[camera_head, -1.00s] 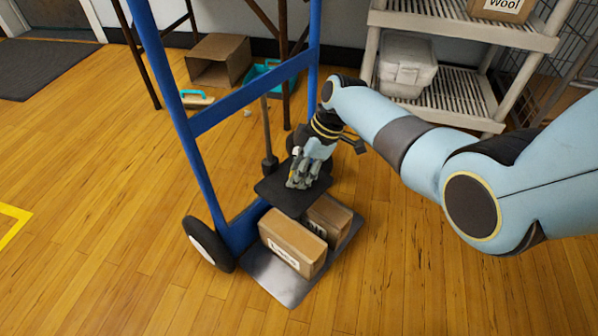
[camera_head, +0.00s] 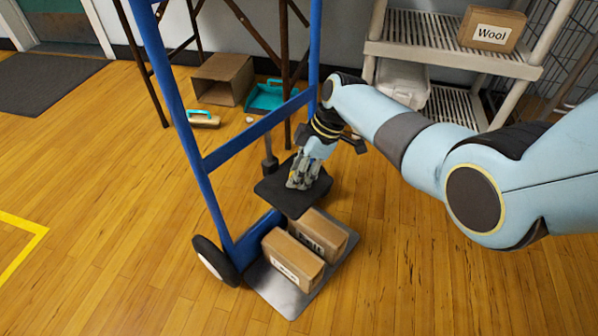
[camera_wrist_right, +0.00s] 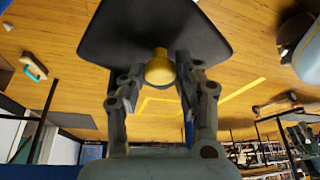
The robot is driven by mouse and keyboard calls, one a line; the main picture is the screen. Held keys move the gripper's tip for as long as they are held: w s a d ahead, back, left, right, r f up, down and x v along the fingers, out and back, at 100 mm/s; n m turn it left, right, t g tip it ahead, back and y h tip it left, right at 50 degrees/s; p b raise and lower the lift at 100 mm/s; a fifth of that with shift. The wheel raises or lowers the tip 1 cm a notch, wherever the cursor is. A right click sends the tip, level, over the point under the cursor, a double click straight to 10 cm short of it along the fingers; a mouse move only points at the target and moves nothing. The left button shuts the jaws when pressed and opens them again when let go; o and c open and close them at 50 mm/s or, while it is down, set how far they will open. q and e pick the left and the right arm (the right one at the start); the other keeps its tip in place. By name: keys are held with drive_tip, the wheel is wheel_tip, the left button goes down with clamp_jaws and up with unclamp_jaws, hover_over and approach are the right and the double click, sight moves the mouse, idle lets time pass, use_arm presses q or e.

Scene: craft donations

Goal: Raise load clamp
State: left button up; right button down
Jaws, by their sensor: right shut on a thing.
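The load clamp (camera_head: 281,198) is a dark flat plate on the blue hand truck (camera_head: 257,131), held level above two cardboard boxes. The front box (camera_head: 292,262) and the rear box (camera_head: 322,233) stand on the truck's metal toe plate (camera_head: 285,300); a gap shows between the clamp and the boxes. My right gripper (camera_head: 301,182) is at the top of the clamp. In the right wrist view its fingers close on a yellow knob (camera_wrist_right: 160,68) in front of the dark plate (camera_wrist_right: 150,30). My left gripper does not show.
A slatted shelf (camera_head: 450,55) with a box labelled Wool (camera_head: 491,29) and a pale bin (camera_head: 403,82) stands at the back right. An open cardboard box (camera_head: 224,80), a teal dustpan (camera_head: 272,96) and a brush (camera_head: 204,119) lie behind the truck. The left floor is mostly clear.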

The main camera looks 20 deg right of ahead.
drive_tip(key=shift+r, duration=0.2)
drive_tip(key=c, duration=1.1)
unclamp_jaws()
drive_tip(key=shift+r, duration=0.15)
drive_tip(key=shift+c, duration=0.2)
drive_tip(key=shift+o, duration=1)
drive_tip(key=v, duration=1.1)
drive_tip(key=shift+d+r, duration=0.25)
drive_tip(key=shift+r, duration=0.1)
